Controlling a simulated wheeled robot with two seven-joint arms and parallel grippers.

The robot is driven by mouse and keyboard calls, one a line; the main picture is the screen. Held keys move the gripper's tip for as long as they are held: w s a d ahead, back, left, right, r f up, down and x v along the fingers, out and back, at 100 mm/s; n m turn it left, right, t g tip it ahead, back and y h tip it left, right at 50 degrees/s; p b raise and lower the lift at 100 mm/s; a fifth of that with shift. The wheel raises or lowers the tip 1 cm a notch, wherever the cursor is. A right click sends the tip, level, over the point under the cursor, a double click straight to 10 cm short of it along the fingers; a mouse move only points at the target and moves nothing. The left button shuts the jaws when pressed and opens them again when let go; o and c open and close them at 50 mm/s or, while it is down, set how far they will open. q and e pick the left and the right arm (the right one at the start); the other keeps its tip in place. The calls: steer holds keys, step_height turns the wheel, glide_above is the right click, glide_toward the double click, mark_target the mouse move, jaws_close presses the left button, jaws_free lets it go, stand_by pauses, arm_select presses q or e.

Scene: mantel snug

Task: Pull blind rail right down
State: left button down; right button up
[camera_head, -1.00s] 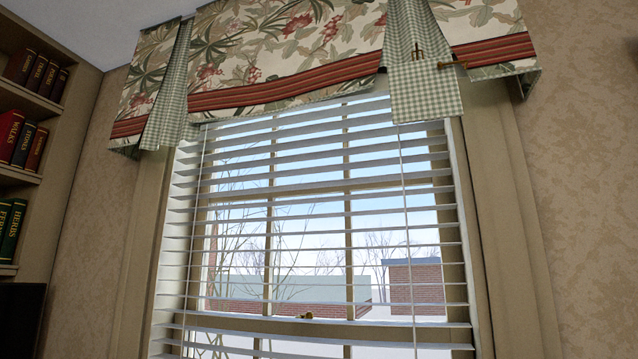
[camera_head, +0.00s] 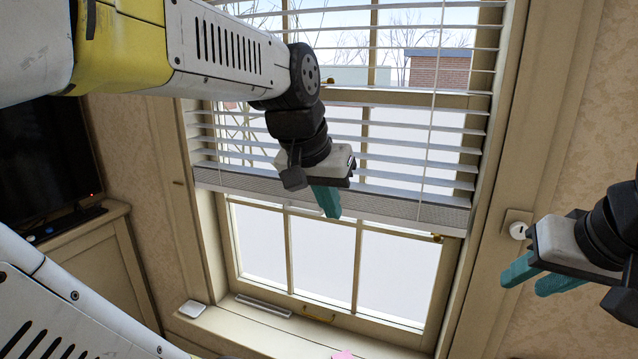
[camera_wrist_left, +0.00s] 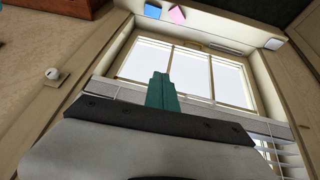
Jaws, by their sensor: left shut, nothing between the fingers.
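The blind's bottom rail (camera_head: 405,209) is a pale patterned bar hanging across the window, with clear panes below it. Its right end is by the right window frame. My left gripper (camera_head: 327,202) overlaps the rail's middle in the head view, with its teal fingers shut and empty and their tips against the panes just below. In the left wrist view the shut fingers (camera_wrist_left: 161,92) point past the rail (camera_wrist_left: 222,115). I cannot tell whether they touch it. My right gripper (camera_head: 540,285) is right of the window, away from the rail, with its two teal fingers apart and nothing between them.
White slats (camera_head: 430,148) hang above the rail. A white knob on a plate (camera_head: 517,230) is on the right frame. The sill (camera_head: 235,325) holds a white square (camera_head: 193,309) and a pink piece (camera_head: 342,355). A dark screen (camera_head: 45,160) stands at left.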

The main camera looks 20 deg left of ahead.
arm_select(q)
steer(key=w+a+r+g+y, duration=0.15)
steer(key=w+a+r, duration=0.25)
steer(key=w+a, duration=0.55)
steer(key=g, duration=0.2)
glide_above(290, 208)
steer(key=s, duration=0.1)
steer(key=f, duration=1)
steer(key=w+f, duration=0.1)
steer(key=f, duration=0.3)
steer(key=shift+w, duration=0.1)
steer(key=shift+f, duration=0.5)
